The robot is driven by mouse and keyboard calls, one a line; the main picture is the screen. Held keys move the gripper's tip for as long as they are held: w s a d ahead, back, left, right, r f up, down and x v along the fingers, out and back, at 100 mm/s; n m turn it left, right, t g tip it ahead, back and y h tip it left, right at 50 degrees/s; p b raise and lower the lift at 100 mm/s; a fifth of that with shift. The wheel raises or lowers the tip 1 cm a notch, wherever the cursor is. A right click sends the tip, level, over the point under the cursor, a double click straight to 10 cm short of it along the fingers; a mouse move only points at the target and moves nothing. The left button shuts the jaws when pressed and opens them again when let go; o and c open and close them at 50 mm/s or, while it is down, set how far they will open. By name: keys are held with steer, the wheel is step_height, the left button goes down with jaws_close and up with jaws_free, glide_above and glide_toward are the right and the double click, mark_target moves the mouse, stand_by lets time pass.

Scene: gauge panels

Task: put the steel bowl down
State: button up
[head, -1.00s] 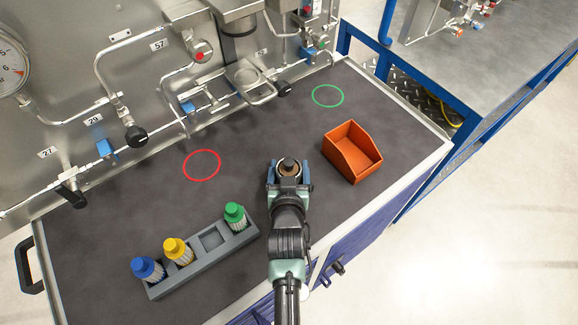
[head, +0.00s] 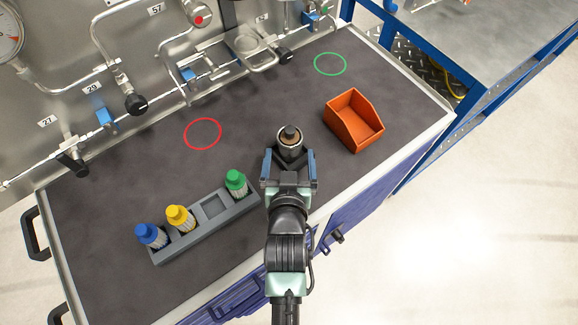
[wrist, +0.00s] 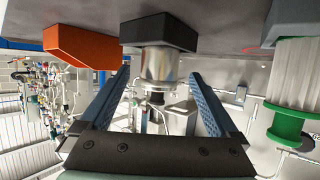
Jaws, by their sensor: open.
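The steel bowl (head: 291,145), a small round steel vessel with a brown top and dark knob, stands upright on the dark bench top, right of the middle. In the upside-down wrist view its steel side (wrist: 160,66) shows with a black block (wrist: 158,32) at its base. My gripper (head: 289,165) is open and empty on the near side of the bowl. Its two blue-grey fingers (wrist: 160,84) are spread wider than the bowl, with the bowl just beyond the fingertips. No contact shows.
An orange bin (head: 362,132) stands close on the right. A grey rack (head: 212,225) with blue, yellow and green-capped bottles is at the left. A red ring (head: 187,138) and a green ring (head: 315,66) mark bare bench; pipework lines the back.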

steer(key=shift+v, duration=1.9)
steer(key=w+r+t, duration=0.2)
steer(key=w+r, duration=0.1)
steer(key=r, duration=0.7)
steer(key=w+r+t, duration=0.2)
steer(key=w+r, duration=0.1)
steer(key=r, duration=0.8)
steer(key=w+r+t, duration=0.3)
steer(key=r, duration=0.7)
steer(key=s+r+t, duration=0.2)
steer(key=s+r, duration=0.2)
steer(key=r, duration=0.5)
steer(key=s+r+t, duration=0.2)
steer(key=s+r, duration=0.2)
steer(key=r, duration=0.6)
steer(key=s+r+t, duration=0.2)
steer(key=s+r, duration=0.2)
steer(key=r, duration=0.6)
steer(key=shift+s+t, duration=0.35)
steer(key=shift+t, duration=0.05)
steer(key=shift+d, duration=0.15)
